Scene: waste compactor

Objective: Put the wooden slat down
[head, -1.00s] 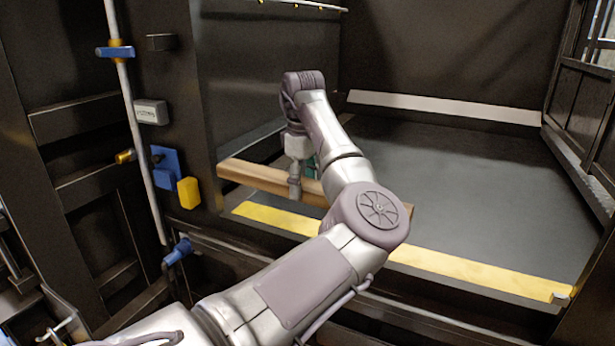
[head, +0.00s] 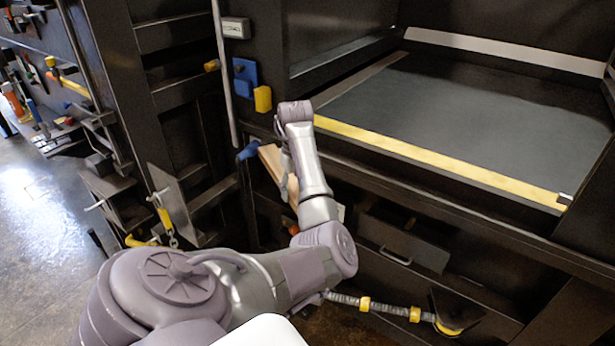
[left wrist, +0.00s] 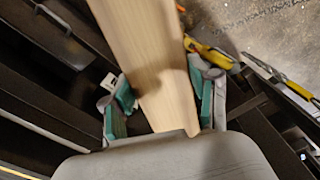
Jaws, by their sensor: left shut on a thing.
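The wooden slat (head: 271,160) is a pale, flat board. In the head view it is held in front of the compactor, below the yellow edge strip, partly hidden behind my left arm. In the left wrist view the slat (left wrist: 150,60) runs from between the fingers up to the top edge. My left gripper (left wrist: 163,103) is shut on it, with a green pad at each side. In the head view my left gripper (head: 287,165) is mostly hidden by its own arm. My right gripper is not in view.
The compactor's dark bed (head: 470,115) is empty behind the yellow strip (head: 440,160). A drawer with a handle (head: 400,245) sits below. A yellow-banded hose (head: 385,307) hangs low in front. Open floor (head: 40,220) lies at the left, near a tool rack.

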